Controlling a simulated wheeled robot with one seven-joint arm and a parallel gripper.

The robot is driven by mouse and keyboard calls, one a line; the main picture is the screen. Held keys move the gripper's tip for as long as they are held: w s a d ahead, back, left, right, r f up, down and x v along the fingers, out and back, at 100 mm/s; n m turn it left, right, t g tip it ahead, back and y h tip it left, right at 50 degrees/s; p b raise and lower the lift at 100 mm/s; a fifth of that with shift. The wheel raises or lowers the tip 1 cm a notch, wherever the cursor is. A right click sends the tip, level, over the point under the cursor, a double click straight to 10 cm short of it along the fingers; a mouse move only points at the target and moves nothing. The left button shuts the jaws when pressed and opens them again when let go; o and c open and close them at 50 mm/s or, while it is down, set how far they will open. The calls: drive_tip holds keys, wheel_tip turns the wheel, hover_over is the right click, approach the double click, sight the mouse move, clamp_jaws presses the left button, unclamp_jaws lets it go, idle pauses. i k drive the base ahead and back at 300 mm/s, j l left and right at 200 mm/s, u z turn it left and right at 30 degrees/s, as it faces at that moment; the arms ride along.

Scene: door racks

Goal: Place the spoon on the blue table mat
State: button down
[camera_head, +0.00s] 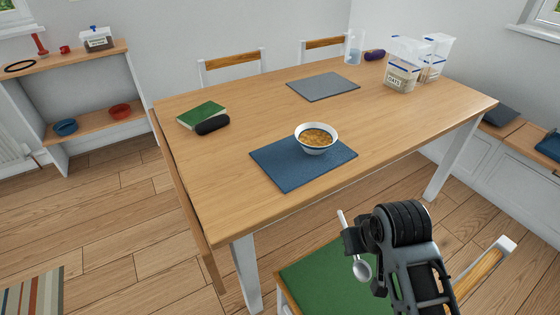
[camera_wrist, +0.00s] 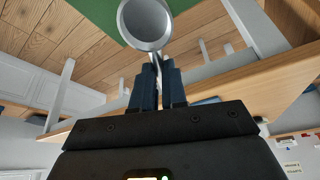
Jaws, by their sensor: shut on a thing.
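My gripper (camera_head: 353,240) is shut on the spoon (camera_head: 361,268), low in front of the table's near edge and above the green chair seat. The spoon's bowl hangs below the jaws and its thin handle sticks up above them. In the wrist view the spoon's round bowl (camera_wrist: 145,22) shows at the top, with its handle between the gripper's fingers (camera_wrist: 157,84). The blue table mat (camera_head: 285,170) lies near the table's front edge, up and left of my gripper. A bowl of food (camera_head: 316,139) stands on the mat's right part; the mat's left part is bare.
The wooden table (camera_head: 225,160) also holds a grey mat (camera_head: 323,86), a green book (camera_head: 201,115), a dark case (camera_head: 212,125) and oats containers (camera_head: 403,66). A chair with a green seat (camera_head: 325,277) stands at the near side.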

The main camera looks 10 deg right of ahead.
sight(275, 167)
drive_tip(key=j+z, duration=0.35)
drive_tip(key=j, duration=1.85)
drive_tip(key=i+j+z, duration=0.1)
drive_tip(key=i+j, duration=0.3)
drive_tip(key=i, duration=0.2)
drive_tip(key=i+j, duration=0.4)
drive_tip(key=i, duration=0.15)
drive_tip(key=z, duration=0.05)
